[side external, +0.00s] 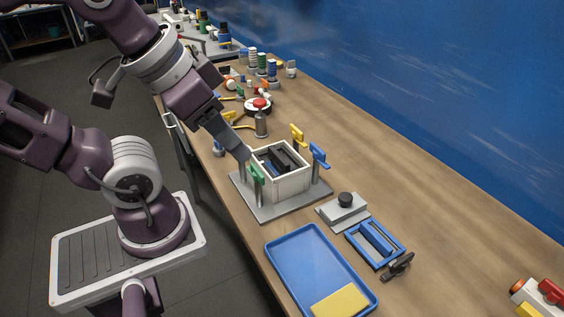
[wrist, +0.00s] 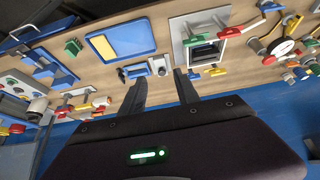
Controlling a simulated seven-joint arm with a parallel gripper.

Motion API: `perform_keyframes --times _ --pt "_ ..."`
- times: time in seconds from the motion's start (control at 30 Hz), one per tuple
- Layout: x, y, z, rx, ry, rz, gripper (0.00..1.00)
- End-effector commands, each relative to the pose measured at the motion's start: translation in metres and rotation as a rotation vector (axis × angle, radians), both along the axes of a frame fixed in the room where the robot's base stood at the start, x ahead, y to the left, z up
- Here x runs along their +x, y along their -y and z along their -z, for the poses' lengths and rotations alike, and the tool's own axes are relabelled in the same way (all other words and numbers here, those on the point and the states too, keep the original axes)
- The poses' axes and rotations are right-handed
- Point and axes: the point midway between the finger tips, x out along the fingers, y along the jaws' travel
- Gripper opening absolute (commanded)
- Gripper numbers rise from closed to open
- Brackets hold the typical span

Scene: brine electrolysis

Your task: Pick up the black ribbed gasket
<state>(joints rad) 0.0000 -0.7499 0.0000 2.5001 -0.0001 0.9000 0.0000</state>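A small black part (side external: 398,265), which may be the black ribbed gasket, lies on the bench beside the blue frame (side external: 362,248); its ribs are too small to make out. Dark bars (side external: 281,160) also sit inside the open white box (side external: 292,185), and I cannot tell whether one is the gasket. My gripper (side external: 243,154) points down near the box's left corner in the side view. In the wrist view my gripper (wrist: 160,77) has its two fingers apart with nothing held between them. The box also shows there (wrist: 187,28), beyond the fingertips.
Yellow, blue and green clamps (side external: 318,155) stand around the box on a grey plate (side external: 250,206). A grey block with a black knob (side external: 345,200) and a blue tray (side external: 300,257) holding a yellow pad (side external: 340,301) are nearby. The blue wall (side external: 430,100) borders the bench.

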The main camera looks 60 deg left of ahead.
Motion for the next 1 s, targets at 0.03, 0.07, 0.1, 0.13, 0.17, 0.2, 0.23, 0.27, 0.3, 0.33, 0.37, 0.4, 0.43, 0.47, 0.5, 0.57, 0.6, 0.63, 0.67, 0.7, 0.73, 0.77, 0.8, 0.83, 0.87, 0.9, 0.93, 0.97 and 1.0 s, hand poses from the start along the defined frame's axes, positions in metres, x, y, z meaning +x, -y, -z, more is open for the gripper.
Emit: perform_keyframes --times 0.03,0.07,0.1,0.13,0.17,0.2,0.23,0.27,0.3,0.33,0.37,0.4,0.43,0.47,0.5,0.57,0.6,0.63,0.67,0.7,0.73,0.77,0.8,0.83,0.87,0.9,0.93,0.97,1.0 --pt "0.000 0.000 0.000 0.000 0.000 0.000 0.38" --pt "0.000 0.000 0.000 0.000 0.000 0.000 0.38" --pt "0.000 0.000 0.000 0.000 0.000 0.000 0.38" --pt "0.000 0.000 0.000 0.000 0.000 0.000 0.38" --pt "0.000 0.000 0.000 0.000 0.000 0.000 0.38" --pt "0.001 0.000 0.000 -0.002 -0.001 -0.004 0.38" --pt "0.003 -0.001 0.000 -0.008 -0.007 -0.019 0.38" --pt "0.007 -0.002 -0.001 -0.019 -0.018 -0.046 0.38" --pt "0.015 -0.005 -0.001 -0.043 -0.042 -0.105 0.38" --pt "0.025 -0.009 -0.001 -0.068 -0.065 -0.171 0.38" --pt "0.036 -0.014 0.000 -0.098 -0.094 -0.251 0.38" --pt "0.054 -0.023 0.003 -0.143 -0.134 -0.381 0.38" --pt "0.069 -0.032 0.007 -0.176 -0.166 -0.489 0.38" --pt "0.083 -0.041 0.012 -0.209 -0.196 -0.597 0.38" --pt "0.101 -0.055 0.022 -0.248 -0.234 -0.744 0.38" --pt "0.126 -0.078 0.040 -0.298 -0.283 -0.958 0.38" --pt "0.138 -0.092 0.054 -0.324 -0.311 -1.090 0.38" --pt "0.146 -0.102 0.064 -0.340 -0.329 -1.179 0.38" --pt "0.153 -0.112 0.074 -0.352 -0.344 -1.260 0.38" --pt "0.159 -0.122 0.086 -0.365 -0.359 -1.351 0.38" --pt "0.162 -0.129 0.094 -0.371 -0.368 -1.407 0.38" --pt "0.165 -0.134 0.100 -0.376 -0.374 -1.452 0.38" --pt "0.167 -0.140 0.106 -0.381 -0.381 -1.498 0.38" --pt "0.168 -0.142 0.110 -0.383 -0.383 -1.519 0.38" --pt "0.169 -0.143 0.114 -0.384 -0.385 -1.533 0.38" --pt "0.169 -0.144 0.119 -0.384 -0.388 -1.542 0.38" --pt "0.169 -0.144 0.123 -0.385 -0.388 -1.544 0.38" --pt "0.168 -0.144 0.127 -0.385 -0.389 -1.544 0.38" --pt "0.168 -0.144 0.133 -0.385 -0.388 -1.543 0.38"
